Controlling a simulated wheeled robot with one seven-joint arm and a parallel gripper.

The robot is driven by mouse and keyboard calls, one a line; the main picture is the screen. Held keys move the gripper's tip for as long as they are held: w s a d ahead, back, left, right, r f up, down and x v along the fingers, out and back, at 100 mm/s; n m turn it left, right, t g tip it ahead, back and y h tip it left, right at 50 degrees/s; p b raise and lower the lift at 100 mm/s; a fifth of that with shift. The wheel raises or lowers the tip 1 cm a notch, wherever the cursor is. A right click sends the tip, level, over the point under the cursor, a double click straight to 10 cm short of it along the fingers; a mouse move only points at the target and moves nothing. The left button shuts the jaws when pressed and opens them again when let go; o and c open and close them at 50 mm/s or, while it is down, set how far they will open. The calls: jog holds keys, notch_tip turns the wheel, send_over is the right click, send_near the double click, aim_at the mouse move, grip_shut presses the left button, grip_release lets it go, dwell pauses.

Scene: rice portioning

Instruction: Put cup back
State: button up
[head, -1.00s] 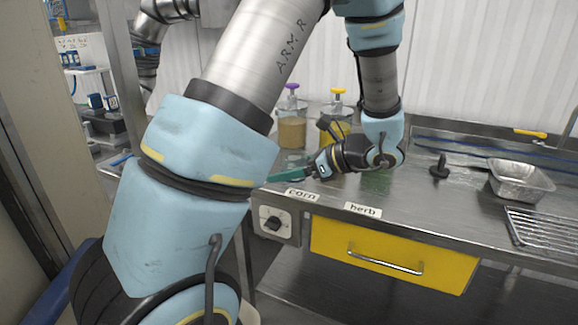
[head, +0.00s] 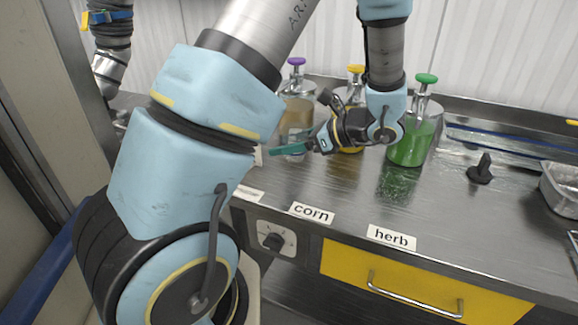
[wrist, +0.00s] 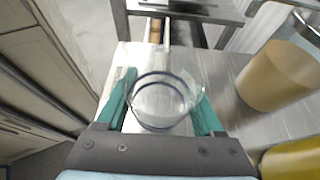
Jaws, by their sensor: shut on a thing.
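My gripper (head: 285,149), with teal fingers, is above the left part of the steel counter in the head view. In the wrist view, my gripper (wrist: 163,92) is shut on a clear cup (wrist: 160,118) with dark blue rings, one finger on each side. The cup looks empty, and a pale surface shows through it. In the head view the cup is hard to make out, partly behind my arm. I cannot tell whether it touches the surface below.
Jars with purple (head: 297,62), yellow (head: 356,70) and green (head: 426,79) tops stand behind my gripper. Labels "corn" (head: 312,213) and "herb" (head: 392,237) mark the counter's front edge. A black knob-like object (head: 481,170) and a metal tray (head: 562,188) are right.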

aim_at(287, 179)
jog(key=shift+f+p, duration=0.65)
jog(key=shift+f, duration=2.75)
jog(key=shift+f, duration=0.2)
jog(key=o, duration=1.5)
jog(key=shift+o, duration=0.2)
jog(key=shift+r, duration=0.2)
jog(key=b+v, duration=0.3)
jog(key=v, duration=0.8)
jog(key=shift+f+b, duration=0.1)
jog(key=shift+b, duration=0.25)
jog(key=shift+s+d+r, duration=0.3)
jog(key=shift+d+r, duration=0.05)
